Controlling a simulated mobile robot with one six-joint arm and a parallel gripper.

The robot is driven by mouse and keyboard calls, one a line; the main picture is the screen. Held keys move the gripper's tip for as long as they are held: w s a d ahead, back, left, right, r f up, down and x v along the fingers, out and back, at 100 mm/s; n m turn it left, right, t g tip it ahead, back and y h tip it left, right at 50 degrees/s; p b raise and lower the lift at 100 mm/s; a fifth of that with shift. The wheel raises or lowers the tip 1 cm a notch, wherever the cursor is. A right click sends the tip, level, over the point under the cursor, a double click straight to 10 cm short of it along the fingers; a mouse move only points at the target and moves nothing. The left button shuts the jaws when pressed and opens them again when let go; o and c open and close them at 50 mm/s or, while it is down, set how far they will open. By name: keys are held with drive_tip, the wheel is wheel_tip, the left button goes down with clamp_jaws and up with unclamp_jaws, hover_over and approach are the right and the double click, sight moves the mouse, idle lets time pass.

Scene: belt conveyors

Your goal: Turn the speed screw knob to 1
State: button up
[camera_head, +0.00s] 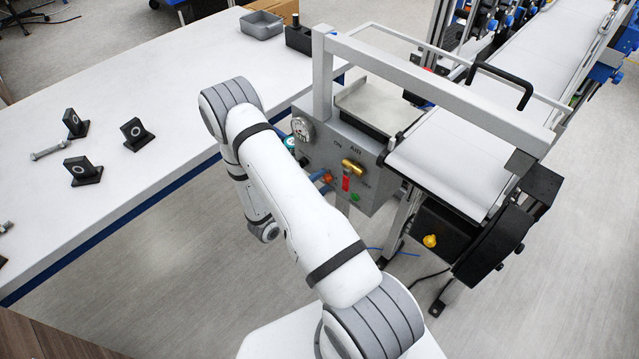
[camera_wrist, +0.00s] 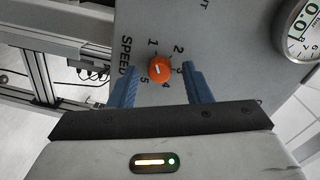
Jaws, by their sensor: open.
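The orange speed knob (camera_wrist: 161,69) is on the grey control panel (camera_wrist: 225,45), with the word SPEED and the numbers 1 to 5 around it. A short white mark shows on the knob, but I cannot tell surely which number it points to. My gripper (camera_wrist: 159,68) is open, with one blue finger on each side of the knob and a visible gap to it on both sides. In the head view the knob (camera_head: 328,178) shows small at the lower part of the panel (camera_head: 331,140), with blue fingertips beside it. My arm hides most of the gripper there.
A white table (camera_head: 130,95) with black brackets is at left.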

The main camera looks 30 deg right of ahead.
drive_tip(key=b+v, duration=0.1)
drive_tip(key=v, duration=0.6)
drive_tip(key=shift+a, duration=0.4)
drive_tip(key=shift+s, duration=0.1)
drive_tip(key=s+d+r+m+g+y, duration=0.1)
drive_tip(key=s+r+m+g+y, duration=0.3)
drive_tip(key=r+m, duration=0.65)
drive_tip(key=s+d+r+m+g+y, duration=0.15)
drive_tip(key=s+r+m+g, duration=0.45)
drive_tip(key=m, duration=0.7)
drive_tip(key=s+a+r+m+t+y, duration=0.3)
drive_tip(key=a+r+m+y, duration=0.1)
drive_tip(key=m, duration=0.6)
drive_tip(key=s+a+r+m+t+y, duration=0.3)
drive_tip(key=a+r+m+t+y, duration=0.1)
drive_tip(key=r+m+y, duration=0.3)
wheel_tip(320, 180, up, 3)
drive_tip(key=m, duration=0.3)
drive_tip(key=shift+s+a+f, duration=0.2)
drive_tip(key=shift+s+a, duration=0.2)
